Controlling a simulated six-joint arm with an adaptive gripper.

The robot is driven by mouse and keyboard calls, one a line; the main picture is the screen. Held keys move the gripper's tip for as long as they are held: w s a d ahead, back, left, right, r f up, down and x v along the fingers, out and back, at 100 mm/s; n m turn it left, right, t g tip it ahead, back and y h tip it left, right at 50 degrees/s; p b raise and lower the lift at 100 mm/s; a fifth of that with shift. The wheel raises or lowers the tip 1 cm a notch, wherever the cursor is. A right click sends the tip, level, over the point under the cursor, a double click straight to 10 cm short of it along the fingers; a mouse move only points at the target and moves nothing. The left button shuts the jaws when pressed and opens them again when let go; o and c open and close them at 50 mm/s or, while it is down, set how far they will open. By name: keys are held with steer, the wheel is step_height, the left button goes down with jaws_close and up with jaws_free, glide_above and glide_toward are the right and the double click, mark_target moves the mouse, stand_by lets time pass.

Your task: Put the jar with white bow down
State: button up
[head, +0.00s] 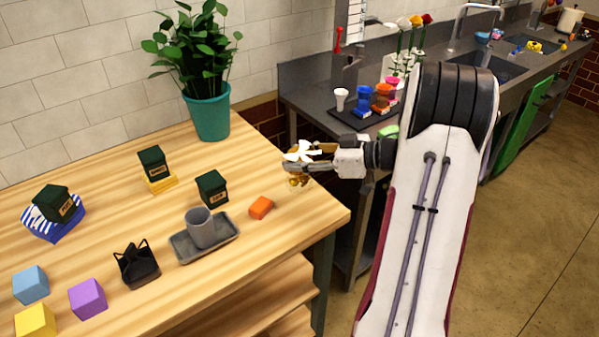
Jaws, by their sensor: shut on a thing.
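My gripper (305,166) is shut on the jar with white bow (297,181), near the right back part of the wooden table (275,250). The white bow shows on top of the jar, and amber-brown parts show around the fingers. The fingers hide much of the jar. It seems held above the table's right edge; I cannot tell how high.
A potted plant (210,115) stands behind. Bare wood lies between plant and orange block.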

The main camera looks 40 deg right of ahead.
steer(key=shift+f, duration=0.3)
steer(key=shift+f, duration=0.1)
steer(key=shift+f, duration=1.8)
steer(key=shift+f, duration=0.15)
steer(key=o, duration=1.5)
steer(key=shift+c, duration=0.2)
steer(key=shift+r, duration=0.2)
steer(key=v, duration=1.2)
steer(key=shift+w, duration=0.1)
